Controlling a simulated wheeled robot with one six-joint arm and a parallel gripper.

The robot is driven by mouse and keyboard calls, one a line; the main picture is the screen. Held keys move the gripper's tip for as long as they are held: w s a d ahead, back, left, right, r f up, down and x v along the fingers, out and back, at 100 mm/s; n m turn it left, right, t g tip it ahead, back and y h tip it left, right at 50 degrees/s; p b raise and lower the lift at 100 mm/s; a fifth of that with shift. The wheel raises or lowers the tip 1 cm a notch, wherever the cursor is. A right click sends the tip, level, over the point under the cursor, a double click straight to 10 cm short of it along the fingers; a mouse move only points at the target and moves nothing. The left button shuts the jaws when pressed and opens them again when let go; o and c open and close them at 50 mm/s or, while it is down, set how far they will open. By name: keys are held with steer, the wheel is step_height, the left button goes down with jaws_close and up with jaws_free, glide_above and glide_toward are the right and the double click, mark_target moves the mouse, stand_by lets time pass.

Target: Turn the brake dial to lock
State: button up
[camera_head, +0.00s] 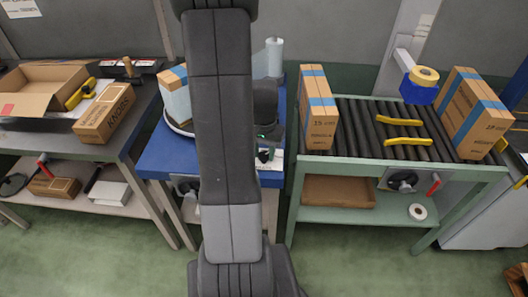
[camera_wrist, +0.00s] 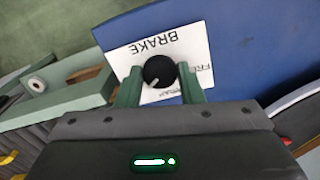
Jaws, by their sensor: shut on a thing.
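The brake dial (camera_wrist: 159,71) is a round black knob with a pale pointer mark, on a white plate (camera_wrist: 122,60) lettered "BRAKE", in the wrist view. The pointer aims to the lower left in that picture. Other lettering on the plate is partly covered, with "FR" readable at the right. My gripper (camera_wrist: 160,82) is shut on the dial, one green finger on each side. In the head view my arm hides most of the blue table (camera_head: 157,165), and the white plate (camera_head: 274,159) shows just right of the arm.
A green roller conveyor (camera_head: 340,158) stands to the right with taped cartons (camera_head: 317,105) and yellow handles on it. A grey bench (camera_head: 110,140) with boxes stands left. A wrapped load (camera_head: 174,100) and a white roll (camera_head: 274,58) are close around my arm.

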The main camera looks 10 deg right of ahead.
mark_target(264, 155)
steer(key=shift+m, duration=0.3)
steer(key=o, duration=1)
steer(key=shift+r, duration=0.15)
step_height(264, 155, up, 14)
steer(key=p, duration=0.1)
steer(key=shift+f, duration=0.2)
step_height(264, 155, down, 14)
steer(key=shift+b, duration=0.5)
steer(key=shift+r, duration=0.15)
